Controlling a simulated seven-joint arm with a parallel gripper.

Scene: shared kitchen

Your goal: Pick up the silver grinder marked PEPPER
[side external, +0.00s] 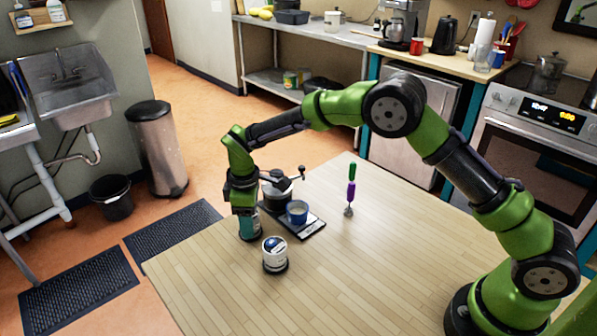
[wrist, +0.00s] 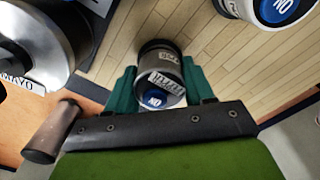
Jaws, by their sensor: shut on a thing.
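A silver grinder (wrist: 165,66) with a blue round mark on its top and a small printed label stands between my fingers. The label is too small to read surely. My gripper (wrist: 160,84) is shut on this grinder, with one teal finger on each side. In the side external view my gripper (side external: 249,229) points down at the table's left edge, and its fingers mostly hide the grinder. A second, similar silver and white grinder (side external: 274,257) with a blue top stands apart, to the right and nearer the camera. It also shows at the wrist view's upper right (wrist: 233,8).
The table's (side external: 400,260) middle is clear.

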